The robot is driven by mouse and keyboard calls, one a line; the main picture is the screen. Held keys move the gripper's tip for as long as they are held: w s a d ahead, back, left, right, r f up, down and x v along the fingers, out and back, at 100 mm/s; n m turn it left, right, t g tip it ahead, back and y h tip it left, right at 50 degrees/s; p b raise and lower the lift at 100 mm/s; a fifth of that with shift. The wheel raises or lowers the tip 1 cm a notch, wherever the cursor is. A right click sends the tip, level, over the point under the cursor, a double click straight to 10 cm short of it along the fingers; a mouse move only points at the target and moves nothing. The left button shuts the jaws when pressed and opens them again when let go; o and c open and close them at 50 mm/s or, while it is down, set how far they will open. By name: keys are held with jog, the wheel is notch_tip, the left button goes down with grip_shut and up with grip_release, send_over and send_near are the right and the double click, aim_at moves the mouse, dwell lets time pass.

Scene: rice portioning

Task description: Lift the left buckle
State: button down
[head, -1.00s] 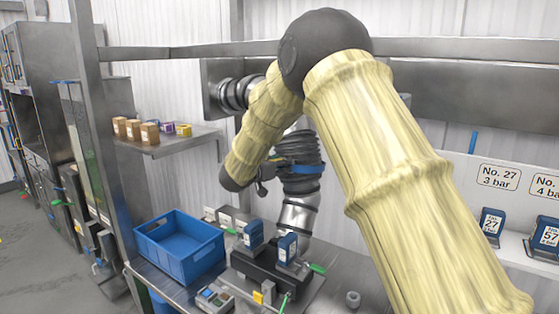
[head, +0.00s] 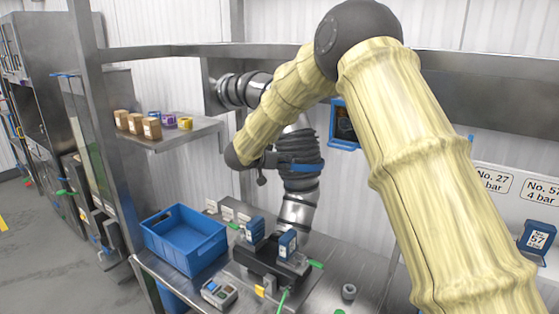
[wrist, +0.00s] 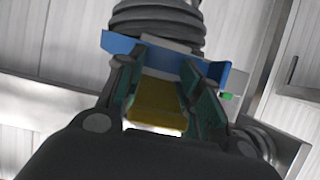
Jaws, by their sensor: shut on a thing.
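A black bellows hose with a blue collar (head: 300,168) hangs above the table and joins a shiny metal tube below. The collar also shows in the wrist view (wrist: 120,43). My gripper (head: 268,163) is at the collar's left side, small and partly hidden by my arm in the head view. In the wrist view, my gripper's (wrist: 165,85) teal-padded fingers stand on either side of a yellow piece (wrist: 157,108), likely the left buckle, and are shut on it. The buckle cannot be made out in the head view.
A blue bin (head: 184,240) stands left on the steel table. A black base with two blue-fronted devices (head: 287,243) sits under the tube. A control box (head: 219,293) lies in front. A wall shelf (head: 180,137) holds small boxes. My arm covers much of the right.

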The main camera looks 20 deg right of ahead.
jog(key=shift+w+r, duration=0.1)
jog(key=shift+r, duration=0.35)
jog(key=c, duration=1.2)
grip_release()
jog(key=shift+o, duration=1.2)
jog(key=shift+s+a, duration=0.1)
jog(key=shift+s, duration=0.2)
jog(key=shift+w+f, duration=0.15)
jog(key=shift+f, duration=0.1)
jog(key=v, duration=1.2)
jog(key=shift+r, duration=0.15)
